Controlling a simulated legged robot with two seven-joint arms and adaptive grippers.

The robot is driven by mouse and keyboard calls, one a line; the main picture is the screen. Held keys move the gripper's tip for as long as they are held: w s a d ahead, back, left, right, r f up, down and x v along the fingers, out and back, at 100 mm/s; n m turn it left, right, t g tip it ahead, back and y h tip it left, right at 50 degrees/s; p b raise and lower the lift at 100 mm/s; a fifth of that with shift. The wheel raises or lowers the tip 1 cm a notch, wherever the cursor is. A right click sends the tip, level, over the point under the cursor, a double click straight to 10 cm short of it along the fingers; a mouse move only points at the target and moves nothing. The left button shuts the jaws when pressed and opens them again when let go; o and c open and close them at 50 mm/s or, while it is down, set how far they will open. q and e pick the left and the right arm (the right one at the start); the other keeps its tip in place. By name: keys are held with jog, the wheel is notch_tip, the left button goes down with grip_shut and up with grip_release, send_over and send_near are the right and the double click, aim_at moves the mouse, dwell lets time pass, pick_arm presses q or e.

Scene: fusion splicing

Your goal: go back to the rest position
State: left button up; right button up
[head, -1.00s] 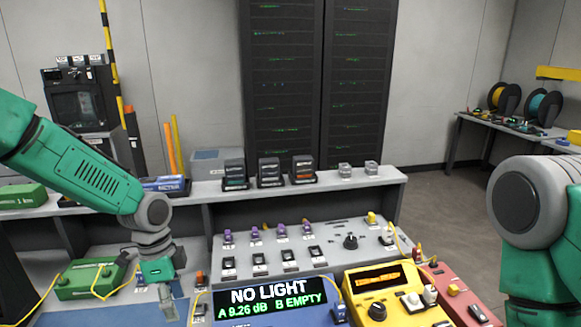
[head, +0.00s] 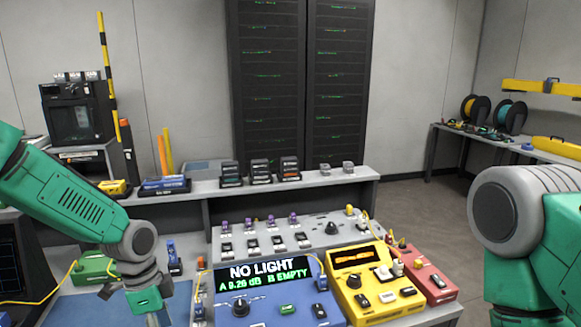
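My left arm comes in from the left. Its gripper (head: 156,317) points down at the bottom edge, over the bench beside the blue instrument; its fingertips are cut off, so I cannot tell whether it is open or shut. My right arm (head: 525,225) stands at the right edge, bent downward, and its gripper is out of view. The blue instrument (head: 262,310) has a screen reading "NO LIGHT, A 9.26 dB, B EMPTY". A yellow unit (head: 372,291) with a knob and buttons stands to its right.
A red unit (head: 431,284) stands right of the yellow one. A grey panel (head: 320,247) with switches and purple connectors lies behind. A green box (head: 92,266) with a yellow cable is at left. A raised shelf (head: 240,190) runs behind; the floor at right is clear.

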pick_arm(q)
jog(key=s+d+f+n+b, duration=0.3)
jog(key=s+f+n, duration=0.3)
jog(key=s+f, duration=0.8)
jog(key=s+a+f+n+t+b, duration=0.1)
jog(key=s+a+f+n+b, duration=0.1)
jog(key=s+f+n, duration=0.2)
jog(key=s+a+f+n+y+b, duration=0.1)
jog(key=s+a+f+n+b, duration=0.1)
jog(key=s, duration=0.8)
notch_tip(320, 180, down, 2)
jog(key=shift+s+a+f+n+t+y, duration=0.2)
jog(key=shift+s+a+n+t+y, duration=0.15)
jog(key=shift+a+n, duration=0.55)
pick_arm(e)
notch_tip(320, 180, down, 8)
jog(key=shift+w+r, duration=0.25)
jog(key=shift+w, duration=0.05)
